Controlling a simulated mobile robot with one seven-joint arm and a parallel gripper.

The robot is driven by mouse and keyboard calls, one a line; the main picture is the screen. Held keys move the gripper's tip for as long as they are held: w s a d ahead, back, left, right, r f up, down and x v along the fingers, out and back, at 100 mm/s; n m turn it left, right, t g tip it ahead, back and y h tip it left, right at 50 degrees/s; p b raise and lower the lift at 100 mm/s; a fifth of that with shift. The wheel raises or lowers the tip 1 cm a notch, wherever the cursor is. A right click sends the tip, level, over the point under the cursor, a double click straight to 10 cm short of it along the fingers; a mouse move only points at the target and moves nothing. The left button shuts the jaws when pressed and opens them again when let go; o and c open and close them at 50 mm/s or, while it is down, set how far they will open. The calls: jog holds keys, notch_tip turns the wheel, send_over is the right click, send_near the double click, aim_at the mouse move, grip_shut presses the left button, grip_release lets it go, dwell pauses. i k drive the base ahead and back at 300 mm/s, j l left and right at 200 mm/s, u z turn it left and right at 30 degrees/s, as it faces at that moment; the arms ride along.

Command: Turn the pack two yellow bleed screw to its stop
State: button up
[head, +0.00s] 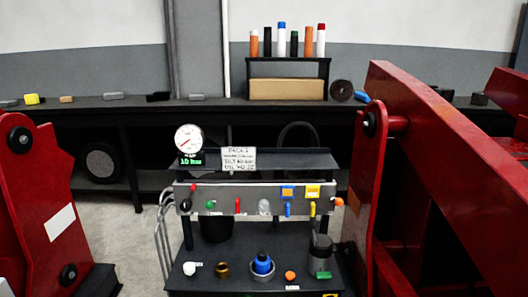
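A small yellow screw or handle (312,209) hangs upright on the front of a grey panel (225,191), near its right end. A round white gauge (188,139) stands above the panel over a green display that seems to read 10 bar. A sign (239,159) beside it is too small to read surely. My gripper is not in view.
Red steel frames stand close at left (45,210) and right (440,165), flanking the dark cart. The cart's lower shelf (205,284) holds a blue-capped bottle (262,263), a brass ring (222,270) and a grey canister (321,255). A dark bench (120,107) runs behind.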

aim_at(312, 206)
jog(key=i+j, duration=0.15)
jog(key=i, duration=0.4)
jog(key=i+j, duration=0.15)
jog(key=i, duration=0.4)
jog(key=z, duration=0.05)
